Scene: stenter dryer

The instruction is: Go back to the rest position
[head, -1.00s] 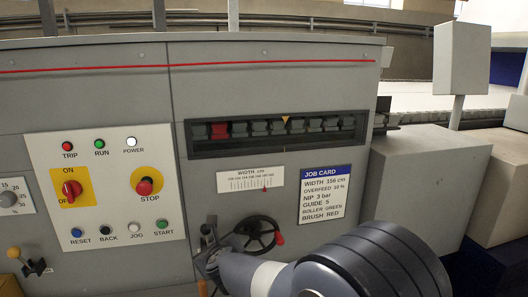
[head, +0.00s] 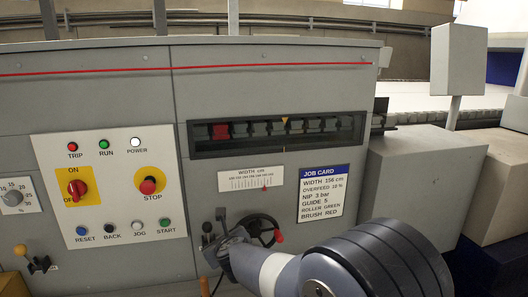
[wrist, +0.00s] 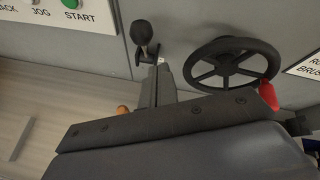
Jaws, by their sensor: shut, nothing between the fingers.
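My gripper (head: 221,218) is in front of the lower part of the grey machine panel, left of the black handwheel (head: 262,222). In the wrist view its narrow dark fingers (wrist: 163,72) are closed together with nothing between them. The handwheel (wrist: 231,64) with its red knob (wrist: 268,96) shows to their right there. A black-knobbed lever (wrist: 143,34) stands just beyond the fingertips; I cannot tell whether they touch it. My forearm hides the machine front below the wheel.
The control panel (head: 110,190) with switches and buttons is on the left. Above the wheel are a slot of dark blocks (head: 275,130), a width scale (head: 250,180) and the job card (head: 323,193). A grey box (head: 420,190) stands at right. An orange handle (wrist: 122,110) shows beside the fingers.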

